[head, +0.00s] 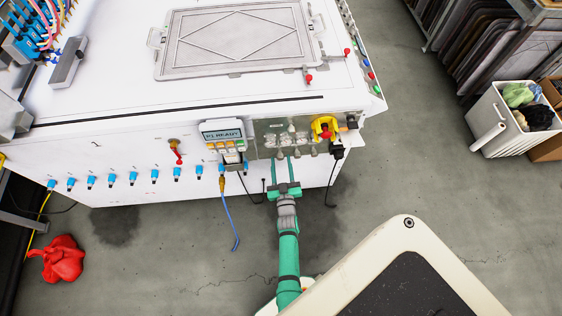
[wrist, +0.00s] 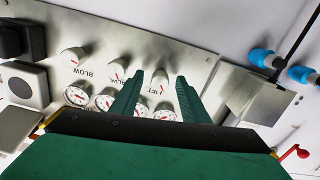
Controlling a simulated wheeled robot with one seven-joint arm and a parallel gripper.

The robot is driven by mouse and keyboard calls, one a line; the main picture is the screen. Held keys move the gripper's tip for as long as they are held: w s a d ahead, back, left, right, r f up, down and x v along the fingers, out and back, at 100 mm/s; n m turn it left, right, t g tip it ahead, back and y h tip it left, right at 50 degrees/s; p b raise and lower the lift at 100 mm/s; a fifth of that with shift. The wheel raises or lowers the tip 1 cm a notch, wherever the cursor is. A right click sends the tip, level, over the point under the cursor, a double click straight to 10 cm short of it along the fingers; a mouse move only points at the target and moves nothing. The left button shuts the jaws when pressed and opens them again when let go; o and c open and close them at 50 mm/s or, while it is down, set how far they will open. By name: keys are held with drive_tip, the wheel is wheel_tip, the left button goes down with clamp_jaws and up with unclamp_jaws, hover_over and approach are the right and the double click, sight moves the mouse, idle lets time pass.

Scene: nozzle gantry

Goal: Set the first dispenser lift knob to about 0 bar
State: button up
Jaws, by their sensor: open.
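My gripper (head: 284,162) is open in front of the metal control panel (head: 262,130) on the white machine's front. In the wrist view my gripper (wrist: 160,76) has its two green fingers on either side of a pale round knob (wrist: 160,77) with a red mark. I cannot tell whether the fingers touch it. Its label is partly hidden and hard to read. A second knob (wrist: 118,67) and a third knob (wrist: 73,57), labelled BLOW, sit further left. Several round gauges with red needles, such as the left one (wrist: 77,96), lie below; their readings are too small to read.
A READY display (head: 222,132) and a yellow-and-red switch (head: 325,127) flank the panel. Blue fittings (head: 133,178) line the machine's front. A blue hose (head: 230,217) hangs left of my arm. A red cloth (head: 58,259) lies on the floor.

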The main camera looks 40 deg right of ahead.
drive_tip(key=shift+w+d, duration=0.15)
drive_tip(key=shift+w, duration=0.15)
drive_tip(key=shift+c, duration=0.2)
clamp_jaws()
